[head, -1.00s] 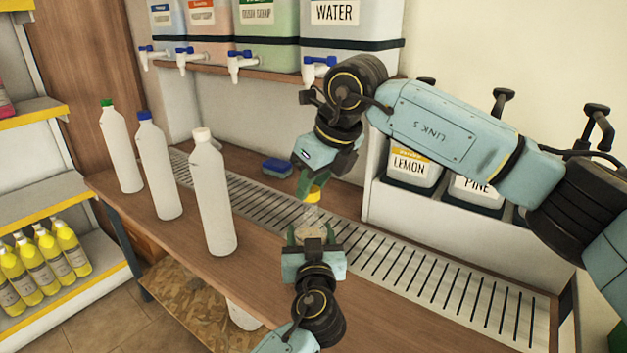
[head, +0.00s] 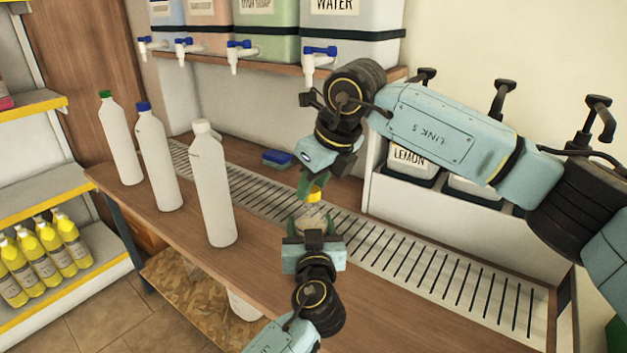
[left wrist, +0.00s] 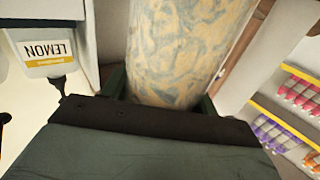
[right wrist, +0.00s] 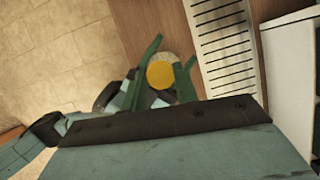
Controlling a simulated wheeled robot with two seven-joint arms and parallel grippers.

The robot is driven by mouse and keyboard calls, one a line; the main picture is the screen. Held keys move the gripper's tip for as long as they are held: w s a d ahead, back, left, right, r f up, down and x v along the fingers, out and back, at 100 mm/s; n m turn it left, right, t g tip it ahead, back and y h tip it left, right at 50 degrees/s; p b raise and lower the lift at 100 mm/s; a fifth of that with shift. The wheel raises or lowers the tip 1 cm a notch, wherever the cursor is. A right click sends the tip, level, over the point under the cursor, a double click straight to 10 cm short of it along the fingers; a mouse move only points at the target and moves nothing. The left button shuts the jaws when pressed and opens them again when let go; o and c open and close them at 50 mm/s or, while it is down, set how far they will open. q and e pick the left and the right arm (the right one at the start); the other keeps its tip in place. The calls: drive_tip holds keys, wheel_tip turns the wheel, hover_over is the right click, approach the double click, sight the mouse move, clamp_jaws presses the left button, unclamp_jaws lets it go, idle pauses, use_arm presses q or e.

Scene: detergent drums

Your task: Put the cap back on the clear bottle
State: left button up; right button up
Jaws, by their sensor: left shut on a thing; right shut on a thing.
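The yellow cap (head: 314,196) is in my right gripper (head: 311,188), which is shut on it and points down. In the right wrist view the cap (right wrist: 161,74) shows as a round yellow disc between the green fingers. The clear bottle (head: 311,217) is in my left gripper (head: 313,234), below the cap. In the left wrist view the bottle (left wrist: 185,50) fills the middle, with a mottled tan and grey look, between the fingers. The cap is right above the bottle's top. I cannot tell whether they touch, as the fingers partly hide the neck.
White bottles with green (head: 121,140), blue (head: 158,160) and white (head: 213,185) caps stand on the wooden counter (head: 180,225) to the left. A slotted drain grate (head: 430,270) runs behind my grippers. A blue sponge (head: 278,158) lies behind. Drums with taps hang above.

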drive_tip(key=shift+f, duration=0.45)
use_arm(q)
clamp_jaws()
use_arm(e)
drive_tip(key=m+h, duration=0.1)
drive_tip(key=m, duration=0.2)
drive_tip(key=m+t+h, duration=0.1)
drive_tip(key=m, duration=0.2)
drive_tip(key=shift+s+a, duration=0.1)
drive_tip(key=shift+a, duration=0.1)
drive_tip(key=m+h, duration=0.1)
drive_tip(key=m, duration=0.2)
drive_tip(key=shift+a+m+t, duration=0.15)
drive_tip(key=shift+m+t, duration=0.15)
drive_tip(key=m+h, duration=0.2)
drive_tip(key=m, duration=0.2)
drive_tip(key=shift+a, duration=0.15)
drive_tip(key=m+g+h, duration=0.1)
drive_tip(key=m, duration=0.2)
drive_tip(key=m+h, duration=0.1)
drive_tip(key=m, duration=0.2)
drive_tip(key=shift+a+m+g, duration=0.1)
drive_tip(key=shift+m+g, duration=0.2)
drive_tip(key=shift+g, duration=0.1)
drive_tip(key=m, duration=0.2)
drive_tip(key=m+g, duration=0.1)
drive_tip(key=m, duration=0.1)
drive_tip(key=m+g+h, duration=0.1)
drive_tip(key=shift+w+m, duration=0.3)
drive_tip(key=shift+m, duration=0.1)
